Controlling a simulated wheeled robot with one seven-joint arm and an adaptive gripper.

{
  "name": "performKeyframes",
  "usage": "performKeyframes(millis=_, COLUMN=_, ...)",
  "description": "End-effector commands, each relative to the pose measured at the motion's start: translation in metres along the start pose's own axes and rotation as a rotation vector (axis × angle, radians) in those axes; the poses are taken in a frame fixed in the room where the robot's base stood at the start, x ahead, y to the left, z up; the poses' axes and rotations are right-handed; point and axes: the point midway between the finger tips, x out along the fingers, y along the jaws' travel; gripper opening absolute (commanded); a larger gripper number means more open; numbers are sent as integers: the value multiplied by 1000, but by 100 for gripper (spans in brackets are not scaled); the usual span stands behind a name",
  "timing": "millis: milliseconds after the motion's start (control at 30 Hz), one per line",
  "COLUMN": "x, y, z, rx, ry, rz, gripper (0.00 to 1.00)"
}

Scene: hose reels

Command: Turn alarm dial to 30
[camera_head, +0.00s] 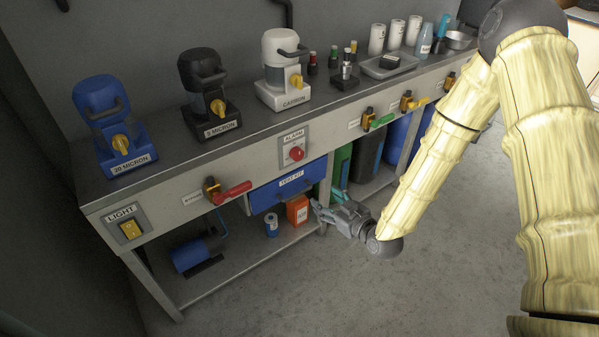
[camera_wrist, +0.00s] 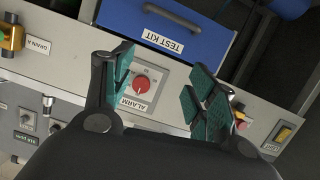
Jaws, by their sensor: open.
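The alarm dial (camera_head: 296,153) is a red round knob on a pale plate marked ALARM, set in the front panel of the bench. In the wrist view the dial (camera_wrist: 141,84) shows between my fingers, nearer the left one, with a light mark on its face. The scale around it is too small to read. My gripper (camera_head: 328,203) is open and empty, in front of the bench, lower and to the right of the dial in the head view. In the wrist view my gripper (camera_wrist: 163,90) shows two spread fingers with green pads, apart from the knob.
Below the dial is the blue TEST KIT drawer (camera_head: 287,186) with a bar handle. A red valve lever (camera_head: 234,192) juts out to the left, and a LIGHT switch (camera_head: 130,229) is farther left. Filter housings stand on the bench top. The floor in front is clear.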

Motion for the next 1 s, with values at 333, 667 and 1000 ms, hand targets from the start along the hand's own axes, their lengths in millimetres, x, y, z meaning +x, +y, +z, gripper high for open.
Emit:
performKeyframes(millis=333, x=34, y=18, z=-59, rx=-149, ry=287, rz=6, gripper=58)
performKeyframes(millis=667, x=64, y=18, z=-73, rx=-159, ry=303, rz=7, gripper=58)
performKeyframes(millis=1000, x=115, y=17, z=-88, rx=-157, ry=302, rz=7, gripper=58)
